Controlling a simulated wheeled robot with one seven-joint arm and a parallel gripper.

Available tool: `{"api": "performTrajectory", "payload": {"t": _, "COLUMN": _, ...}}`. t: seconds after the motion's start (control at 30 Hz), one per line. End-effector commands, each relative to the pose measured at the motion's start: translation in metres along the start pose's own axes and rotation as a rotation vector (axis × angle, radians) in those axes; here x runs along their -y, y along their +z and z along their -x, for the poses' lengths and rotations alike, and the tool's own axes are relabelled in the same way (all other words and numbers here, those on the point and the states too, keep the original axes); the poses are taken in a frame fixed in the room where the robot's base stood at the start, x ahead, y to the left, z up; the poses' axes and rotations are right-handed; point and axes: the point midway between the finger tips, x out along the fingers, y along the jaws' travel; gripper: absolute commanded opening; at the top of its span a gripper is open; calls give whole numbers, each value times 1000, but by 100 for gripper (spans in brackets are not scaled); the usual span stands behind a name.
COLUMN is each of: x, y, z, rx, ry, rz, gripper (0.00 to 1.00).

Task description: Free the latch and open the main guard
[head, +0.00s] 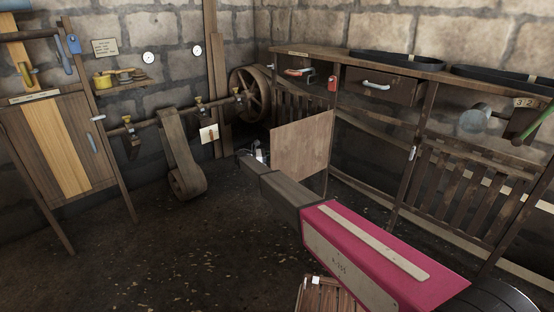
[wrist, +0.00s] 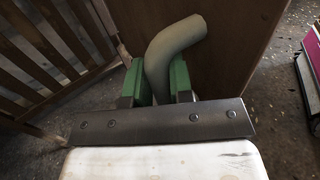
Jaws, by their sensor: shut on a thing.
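In the wrist view my gripper (wrist: 157,80) has its two green fingers on either side of a bent grey-green handle (wrist: 175,38) and is shut on it. Behind the handle is a brown wooden panel (wrist: 238,50), which looks like the main guard. In the head view this plain panel (head: 302,145) stands upright, out from the workbench. My gripper's end (head: 259,154) shows as a small pale patch at the panel's left edge, with the fingers and handle hidden. I cannot identify the latch for certain; a small pale fitting (head: 412,153) is on a bench post.
A slatted frame (wrist: 45,50) stands left of my gripper in the wrist view. In the head view, the workbench (head: 345,58) lines the right wall, and a wheel (head: 249,95) and belt (head: 180,155) stand behind. The floor (head: 160,245) at left front is clear.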

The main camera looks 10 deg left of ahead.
Motion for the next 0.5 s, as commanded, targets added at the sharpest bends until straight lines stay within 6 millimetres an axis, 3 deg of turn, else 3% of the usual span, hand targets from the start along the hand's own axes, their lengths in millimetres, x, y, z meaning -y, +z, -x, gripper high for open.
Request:
{"api": "performTrajectory", "payload": {"t": 0.33, "x": 0, "y": 0, "z": 0, "rx": -1, "ry": -2, "rz": 1, "gripper": 0}}
{"api": "performTrajectory", "payload": {"t": 0.37, "x": 0, "y": 0, "z": 0, "rx": -1, "ry": -2, "rz": 1, "gripper": 31}}
{"api": "performTrajectory", "payload": {"t": 0.4, "x": 0, "y": 0, "z": 0, "rx": -1, "ry": -2, "rz": 1, "gripper": 44}}
{"api": "performTrajectory", "payload": {"t": 0.5, "x": 0, "y": 0, "z": 0, "rx": -1, "ry": -2, "rz": 1, "gripper": 45}}
